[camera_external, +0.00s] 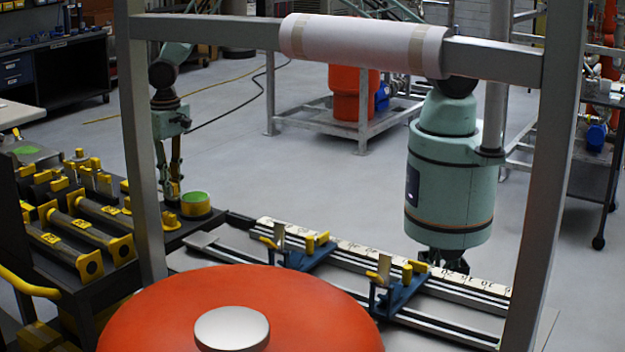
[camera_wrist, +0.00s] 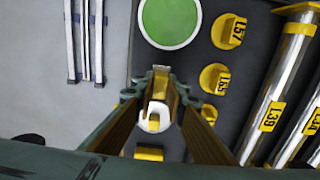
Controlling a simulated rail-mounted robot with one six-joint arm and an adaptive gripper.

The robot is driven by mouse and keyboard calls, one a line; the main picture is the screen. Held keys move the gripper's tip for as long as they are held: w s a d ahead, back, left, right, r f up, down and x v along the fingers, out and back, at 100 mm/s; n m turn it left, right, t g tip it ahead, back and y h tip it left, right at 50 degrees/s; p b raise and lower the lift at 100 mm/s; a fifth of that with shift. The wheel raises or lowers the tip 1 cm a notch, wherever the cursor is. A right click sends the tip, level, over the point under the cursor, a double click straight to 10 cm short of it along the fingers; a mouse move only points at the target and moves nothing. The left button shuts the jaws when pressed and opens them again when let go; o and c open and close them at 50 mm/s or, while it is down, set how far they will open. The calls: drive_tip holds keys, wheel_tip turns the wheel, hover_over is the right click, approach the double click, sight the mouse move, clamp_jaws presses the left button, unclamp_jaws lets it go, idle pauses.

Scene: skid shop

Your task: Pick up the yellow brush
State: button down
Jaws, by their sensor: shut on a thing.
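My gripper (camera_external: 173,186) hangs over the black bench at the left in the external view, beside a yellow round container with a green top (camera_external: 195,203). In the wrist view its two long fingers converge at the tips (camera_wrist: 161,78). They are shut on a narrow yellow piece (camera_wrist: 160,88), which I take to be the yellow brush. Most of it is hidden by the fingers, and its full shape does not show. I cannot tell whether the held piece touches the bench.
The green-topped container (camera_wrist: 170,18) is just beyond the fingertips. Yellow numbered pieces (camera_wrist: 229,31) and metal cylinders with yellow ends (camera_wrist: 275,100) crowd the bench to the right. A rail with blue-and-yellow fixtures (camera_external: 400,290) and a grey frame post (camera_external: 138,150) stand nearby.

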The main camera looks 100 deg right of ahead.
drive_tip(key=shift+r, duration=0.1)
drive_tip(key=shift+r+p, duration=0.35)
drive_tip(key=shift+r, duration=4.55)
drive_tip(key=c, duration=3.2)
unclamp_jaws()
drive_tip(key=shift+c, duration=0.9)
drive_tip(key=shift+s+a+r, duration=0.1)
